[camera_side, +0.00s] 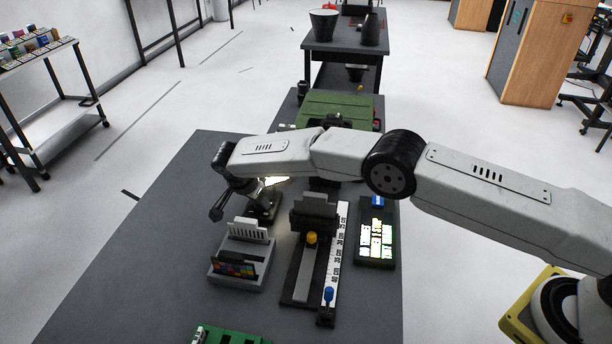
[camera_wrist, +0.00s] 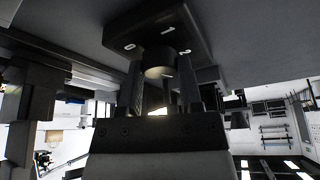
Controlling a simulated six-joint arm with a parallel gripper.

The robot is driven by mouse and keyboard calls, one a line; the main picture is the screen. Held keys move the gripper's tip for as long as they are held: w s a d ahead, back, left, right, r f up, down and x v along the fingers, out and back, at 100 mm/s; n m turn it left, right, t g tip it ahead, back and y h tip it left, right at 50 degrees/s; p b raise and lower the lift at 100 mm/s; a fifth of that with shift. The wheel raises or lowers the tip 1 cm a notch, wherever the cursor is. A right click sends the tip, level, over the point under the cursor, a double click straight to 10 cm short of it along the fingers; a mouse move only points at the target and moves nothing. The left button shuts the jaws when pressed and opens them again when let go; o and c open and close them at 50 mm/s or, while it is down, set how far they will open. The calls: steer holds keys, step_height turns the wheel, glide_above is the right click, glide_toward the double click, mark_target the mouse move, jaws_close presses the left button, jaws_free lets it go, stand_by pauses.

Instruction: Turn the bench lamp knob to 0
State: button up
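In the wrist view, the bench lamp's dark base (camera_wrist: 195,28) fills the top centre, with white marks on it that seem to read 0, 1 and 2. The round dark lamp knob (camera_wrist: 158,60) sticks out from this base. My gripper (camera_wrist: 159,75) has one finger on each side of the knob, with what look like narrow gaps; contact is not clear. The knob's pointer cannot be read. In the side view, the lamp base (camera_side: 262,213) stands below my wrist, and a pale glow shows beside it. My arm hides the knob and fingertips there.
A grey card holder (camera_side: 238,272) stands in front of the lamp base. A slider device with a ruler (camera_side: 337,250) and a lit keypad panel (camera_side: 376,240) stand to the right. A green case (camera_side: 335,108) lies behind. The left of the dark table (camera_side: 130,260) is clear.

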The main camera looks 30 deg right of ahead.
jaws_close()
steer(key=shift+n, duration=0.3)
steer(key=shift+n+t, duration=0.3)
steer(key=shift+n, duration=0.2)
steer(key=o, duration=0.8)
jaws_free()
